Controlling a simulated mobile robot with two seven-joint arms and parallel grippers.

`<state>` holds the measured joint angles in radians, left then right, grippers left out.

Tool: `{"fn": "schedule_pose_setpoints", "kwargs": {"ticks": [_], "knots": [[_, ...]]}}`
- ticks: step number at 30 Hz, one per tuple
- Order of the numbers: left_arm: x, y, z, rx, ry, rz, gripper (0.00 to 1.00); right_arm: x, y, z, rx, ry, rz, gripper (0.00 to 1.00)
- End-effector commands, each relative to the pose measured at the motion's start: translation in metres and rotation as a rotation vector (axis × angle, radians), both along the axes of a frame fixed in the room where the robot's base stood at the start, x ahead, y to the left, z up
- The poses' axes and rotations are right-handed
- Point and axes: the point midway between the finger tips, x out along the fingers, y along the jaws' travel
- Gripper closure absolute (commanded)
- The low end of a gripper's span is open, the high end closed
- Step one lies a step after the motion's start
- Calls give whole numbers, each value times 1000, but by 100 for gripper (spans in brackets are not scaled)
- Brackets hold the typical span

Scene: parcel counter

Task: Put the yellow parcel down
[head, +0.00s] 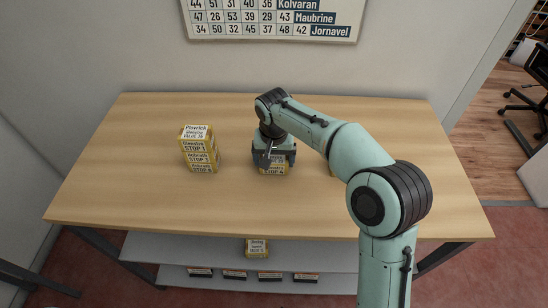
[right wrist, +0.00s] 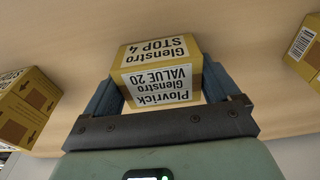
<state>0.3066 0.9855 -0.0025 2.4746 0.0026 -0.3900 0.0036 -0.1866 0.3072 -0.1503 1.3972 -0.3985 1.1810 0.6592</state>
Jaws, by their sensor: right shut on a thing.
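The yellow parcel (head: 274,171) with white labels is in my right gripper (head: 273,156). The gripper points down over the middle of the wooden table. In the right wrist view the parcel (right wrist: 160,82) sits between the two fingers, and its labels read "Glenstro STOP 4" and "Plovrick Glenstro VALUE 20". The gripper is shut on it. The parcel is at or just above the tabletop; I cannot tell if its underside touches. My left gripper is not in view.
A stack of yellow parcels (head: 199,150) stands to the left on the table (head: 120,170). Another yellow parcel (head: 332,173) is mostly hidden behind my right arm. A shelf below holds a parcel (head: 257,249) above several dark labels. The table's front middle is clear.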

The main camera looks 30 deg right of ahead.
Motion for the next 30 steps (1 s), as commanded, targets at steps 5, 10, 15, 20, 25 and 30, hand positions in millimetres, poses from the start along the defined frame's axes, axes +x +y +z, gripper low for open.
{"fn": "schedule_pose_setpoints", "kwargs": {"ticks": [5, 10, 15, 20, 25, 30], "knots": [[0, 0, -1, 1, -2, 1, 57, 0, 0, -4, 0, 0, 0, 4], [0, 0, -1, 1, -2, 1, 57, 0, 0, -3, 0, 0, 0, 0], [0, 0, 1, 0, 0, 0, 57, 0, 0, 3, 0, -2, 0, 0], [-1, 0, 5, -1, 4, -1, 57, -2, 2, 28, 1, -5, 1, 0], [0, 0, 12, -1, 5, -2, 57, -6, 5, 67, 1, -6, 1, 0], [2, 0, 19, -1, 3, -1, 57, -9, 6, 98, 0, -4, 1, 0]]}}
